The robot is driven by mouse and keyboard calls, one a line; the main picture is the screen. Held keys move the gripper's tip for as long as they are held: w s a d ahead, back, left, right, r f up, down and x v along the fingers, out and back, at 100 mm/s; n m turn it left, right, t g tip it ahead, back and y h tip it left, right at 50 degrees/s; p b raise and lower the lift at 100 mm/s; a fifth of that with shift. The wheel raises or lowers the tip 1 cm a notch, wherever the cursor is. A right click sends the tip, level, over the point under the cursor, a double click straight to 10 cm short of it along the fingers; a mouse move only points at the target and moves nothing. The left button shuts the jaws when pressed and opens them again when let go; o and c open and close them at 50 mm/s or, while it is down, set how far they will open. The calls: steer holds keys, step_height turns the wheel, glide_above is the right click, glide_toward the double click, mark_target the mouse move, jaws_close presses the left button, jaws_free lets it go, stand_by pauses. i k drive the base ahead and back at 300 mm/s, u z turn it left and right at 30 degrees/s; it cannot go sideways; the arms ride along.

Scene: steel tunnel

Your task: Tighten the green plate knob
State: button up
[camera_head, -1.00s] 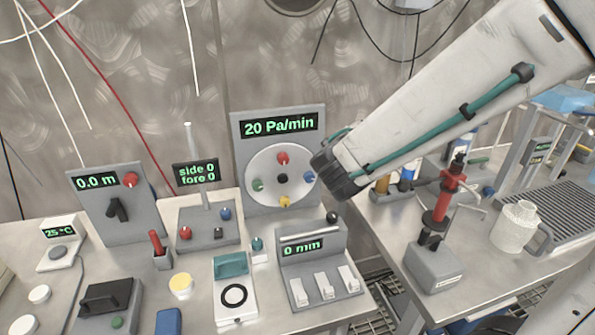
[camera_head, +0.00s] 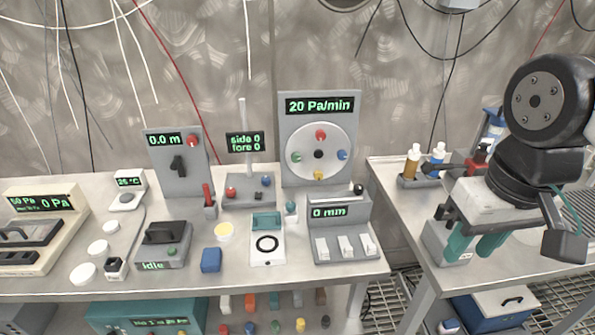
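The green plate knob (camera_head: 297,157) is on the left side of a round pale plate (camera_head: 333,167). The plate is on an upright grey panel (camera_head: 290,120) whose display reads 20 Pa/min. A red knob (camera_head: 320,135) is at its top, a blue knob (camera_head: 341,155) at the right, a yellow knob (camera_head: 318,174) at the bottom and a black knob (camera_head: 318,154) in the centre. My gripper (camera_head: 473,244) is far to the right of the plate, over the right table. Its two teal fingers point down and stand apart, with nothing seen between them.
A grey box reading 0 mm (camera_head: 340,212) with white switches stands in front of the panel. A thin post with a side/fore display (camera_head: 245,142) is to its left. Bottles (camera_head: 412,160) stand on the right table (camera_head: 392,178). A gap separates the two tables.

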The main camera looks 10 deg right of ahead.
mark_target(296, 157)
steer(key=u, duration=1.25)
steer(key=k, duration=0.9)
steer(key=z, duration=1.35)
steer(key=i, duration=1)
